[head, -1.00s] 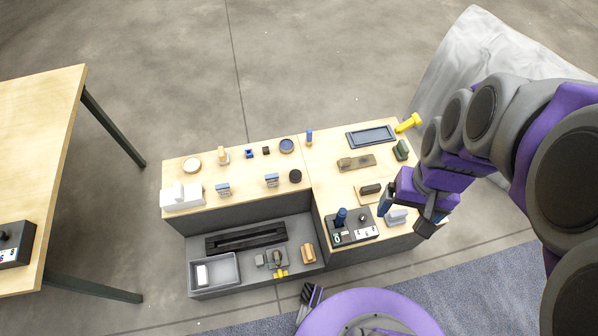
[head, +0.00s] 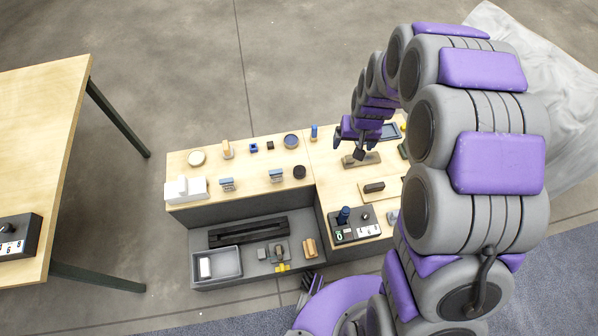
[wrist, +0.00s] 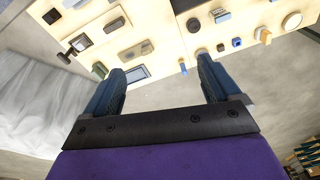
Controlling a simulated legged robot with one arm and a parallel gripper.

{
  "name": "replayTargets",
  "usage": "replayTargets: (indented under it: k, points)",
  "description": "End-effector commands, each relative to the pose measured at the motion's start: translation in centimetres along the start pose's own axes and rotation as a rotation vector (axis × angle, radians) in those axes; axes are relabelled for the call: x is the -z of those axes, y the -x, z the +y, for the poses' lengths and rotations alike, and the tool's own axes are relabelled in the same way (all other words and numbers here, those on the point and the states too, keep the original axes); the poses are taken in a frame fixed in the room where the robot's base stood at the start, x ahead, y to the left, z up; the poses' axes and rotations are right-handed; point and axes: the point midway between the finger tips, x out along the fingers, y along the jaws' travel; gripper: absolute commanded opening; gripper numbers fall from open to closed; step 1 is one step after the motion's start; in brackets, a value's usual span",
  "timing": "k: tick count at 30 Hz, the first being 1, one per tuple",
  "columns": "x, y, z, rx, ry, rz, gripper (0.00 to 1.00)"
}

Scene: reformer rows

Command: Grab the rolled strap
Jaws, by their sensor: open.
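I cannot tell for sure which piece is the rolled strap. A small dark green, roll-like piece (head: 404,151) lies at the right of the wooden top, partly behind my arm; it also shows in the wrist view (wrist: 100,70), left of the fingers. A tan, roll-like piece (head: 310,248) lies on the lower grey shelf. My gripper (head: 349,149) is over the back part of the wooden top in the head view, near a tan plate with a grey piece (head: 361,160). In the wrist view its two blue fingers (wrist: 162,72) are apart with nothing between them.
The lower shelf holds a grey bin (head: 217,278). Another table (head: 45,130) is at left. Open floor lies behind.

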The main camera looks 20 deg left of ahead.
Motion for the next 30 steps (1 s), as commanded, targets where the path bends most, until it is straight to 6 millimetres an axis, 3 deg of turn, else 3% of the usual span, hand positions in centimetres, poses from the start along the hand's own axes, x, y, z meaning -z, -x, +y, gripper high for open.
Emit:
replayTargets:
  k: [14,22,30]
  points:
    - [4.9,-11.9,-5.2,0.011,0.091,0.091,0.90]
    - [5.8,-18.8,-8.2,0.016,0.140,0.143,0.90]
    - [5.4,-25.6,-10.8,0.019,0.190,0.198,0.90]
